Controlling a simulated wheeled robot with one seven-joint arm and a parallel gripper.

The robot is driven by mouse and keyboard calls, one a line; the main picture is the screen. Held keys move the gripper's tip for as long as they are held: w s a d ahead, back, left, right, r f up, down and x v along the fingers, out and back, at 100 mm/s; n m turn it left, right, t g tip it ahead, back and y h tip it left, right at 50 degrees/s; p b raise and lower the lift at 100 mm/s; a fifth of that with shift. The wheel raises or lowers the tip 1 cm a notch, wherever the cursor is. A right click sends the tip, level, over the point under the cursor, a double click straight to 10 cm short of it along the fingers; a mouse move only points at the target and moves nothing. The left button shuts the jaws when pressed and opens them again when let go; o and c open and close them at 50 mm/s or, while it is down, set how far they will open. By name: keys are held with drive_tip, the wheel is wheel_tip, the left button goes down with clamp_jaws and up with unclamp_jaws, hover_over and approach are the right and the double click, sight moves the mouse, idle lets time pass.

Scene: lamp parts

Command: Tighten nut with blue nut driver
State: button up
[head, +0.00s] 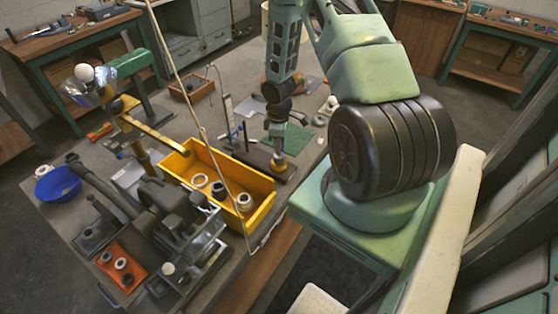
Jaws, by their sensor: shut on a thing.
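My gripper (278,146) points down at the right side of the workbench, just behind the yellow bin. It is shut on a small upright tool, most likely the nut driver. The tool's colour is mostly hidden by the jaws. Below it a light, metallic round part (280,160) sits over a dark flat base (284,171). I cannot tell whether tool and part touch. The nut itself is too small to make out.
A yellow bin (256,191) holding several round parts stands close in front. A lamp (84,73) with a brass arm is at left. A blue bowl (57,187), an orange tray (113,256) and dark fixtures crowd the front left. A green mat (293,137) lies behind.

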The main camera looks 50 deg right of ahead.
drive_tip(key=shift+m, duration=0.7)
drive_tip(key=shift+m+b, duration=0.3)
drive_tip(key=shift+m, duration=1.4)
drive_tip(key=shift+f, duration=0.1)
drive_tip(key=m, duration=0.3)
drive_tip(key=shift+m+b, duration=0.3)
drive_tip(key=shift+m, duration=0.6)
drive_tip(key=shift+m+b, duration=0.3)
drive_tip(key=shift+m, duration=0.8)
